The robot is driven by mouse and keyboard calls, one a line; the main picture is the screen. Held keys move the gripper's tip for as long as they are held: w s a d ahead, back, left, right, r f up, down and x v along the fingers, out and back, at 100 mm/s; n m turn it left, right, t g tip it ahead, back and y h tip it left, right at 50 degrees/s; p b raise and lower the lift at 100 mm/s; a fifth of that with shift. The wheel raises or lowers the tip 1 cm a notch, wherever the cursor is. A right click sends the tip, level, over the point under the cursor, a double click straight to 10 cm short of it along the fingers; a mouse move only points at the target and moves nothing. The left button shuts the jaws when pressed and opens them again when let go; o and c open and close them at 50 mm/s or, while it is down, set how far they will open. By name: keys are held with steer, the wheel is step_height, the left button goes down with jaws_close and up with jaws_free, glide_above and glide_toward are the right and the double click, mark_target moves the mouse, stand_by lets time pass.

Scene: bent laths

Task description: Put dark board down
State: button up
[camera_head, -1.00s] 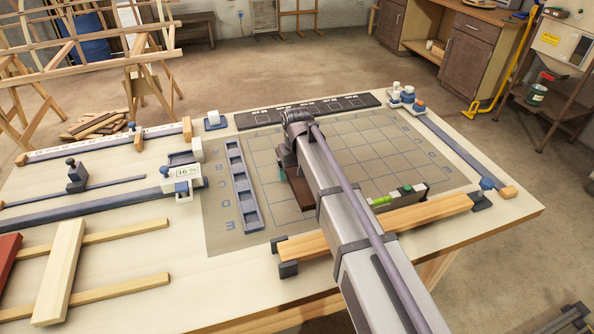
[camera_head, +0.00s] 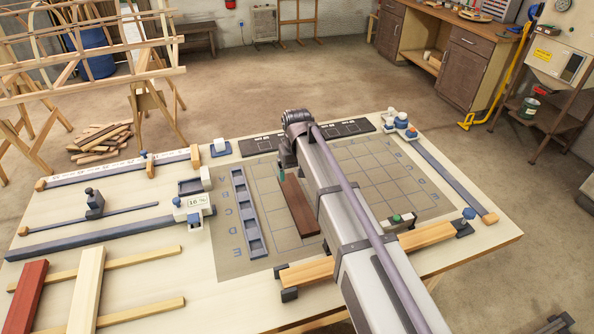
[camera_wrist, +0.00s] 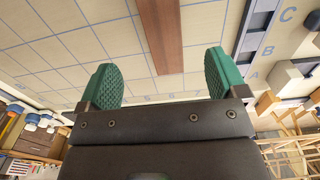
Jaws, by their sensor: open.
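The dark board (camera_head: 300,205), reddish brown and narrow, lies on the gridded mat (camera_head: 262,190), just right of the blue-grey slotted strip. It also shows in the wrist view (camera_wrist: 158,36) at top centre, running away from my gripper. My gripper (camera_head: 286,158) is at the board's far end in the head view, partly hidden by my own arm. In the wrist view my gripper (camera_wrist: 163,77) has its two green pads wide apart, with nothing held between them. The board appears beyond the pads, touching neither.
The slotted strip (camera_head: 246,215) stands left of the board. A pale wood bar (camera_head: 308,272) runs along the front. A meter reading 16 % (camera_head: 195,204) sits left of the mat. A red board (camera_head: 28,290) and a pale board (camera_head: 87,290) lie on rails at left.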

steer(key=s+d+m, duration=0.4)
steer(key=s+d, duration=1.6)
steer(key=s, duration=0.2)
steer(key=shift+s+d+f, duration=0.15)
steer(key=shift+s+d, duration=0.1)
steer(key=shift+d, duration=0.05)
